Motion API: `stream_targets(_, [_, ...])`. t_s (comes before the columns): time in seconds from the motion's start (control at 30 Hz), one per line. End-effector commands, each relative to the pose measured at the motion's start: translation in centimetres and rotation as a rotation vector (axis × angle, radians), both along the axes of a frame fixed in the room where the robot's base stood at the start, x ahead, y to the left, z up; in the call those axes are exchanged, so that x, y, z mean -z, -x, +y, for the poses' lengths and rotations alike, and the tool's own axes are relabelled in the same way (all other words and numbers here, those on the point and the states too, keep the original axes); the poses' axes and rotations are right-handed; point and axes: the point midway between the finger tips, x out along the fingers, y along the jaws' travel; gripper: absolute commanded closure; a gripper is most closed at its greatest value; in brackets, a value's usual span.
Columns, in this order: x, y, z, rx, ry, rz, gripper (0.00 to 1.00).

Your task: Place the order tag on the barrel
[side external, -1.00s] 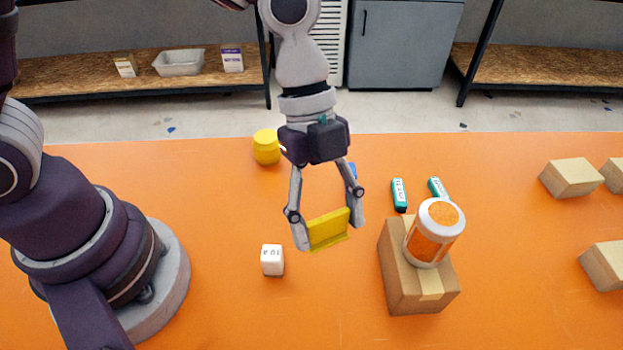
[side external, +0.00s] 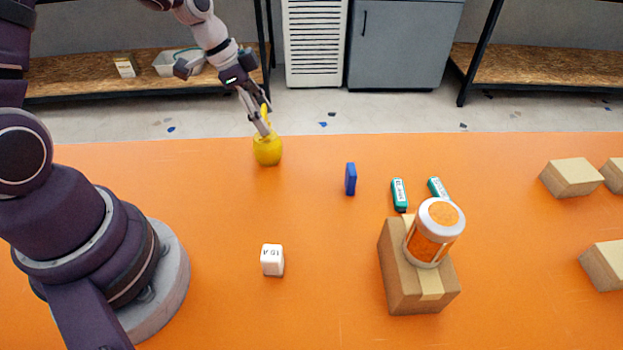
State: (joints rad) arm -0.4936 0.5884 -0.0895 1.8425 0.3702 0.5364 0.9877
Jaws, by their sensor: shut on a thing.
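The yellow barrel (side external: 267,152) stands near the far edge of the orange table, left of centre. My gripper (side external: 262,125) is at the barrel's top, with its fingers shut on the yellow order tag (side external: 264,112). The tag shows only as a thin yellow strip by the fingers, tilted nearly upright. The fingers cover part of the barrel's top, and I cannot tell whether the tag touches it.
A blue block (side external: 350,179) stands right of the barrel. A white cube (side external: 272,260) is nearer. More boxes (side external: 571,178) lie at right.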

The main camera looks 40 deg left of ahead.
Motion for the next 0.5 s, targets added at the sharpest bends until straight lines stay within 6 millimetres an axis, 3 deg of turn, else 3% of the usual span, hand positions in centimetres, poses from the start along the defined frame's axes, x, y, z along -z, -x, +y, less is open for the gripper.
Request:
stream_targets(0.37, [0.81,-0.01,-0.02,0.002,-0.001,-0.001,0.64])
stream_targets(0.4, [0.84,-0.02,-0.02,0.001,0.0,-0.002,0.46])
stream_targets(0.5, [0.82,-0.02,-0.02,0.001,0.0,-0.002,0.33])
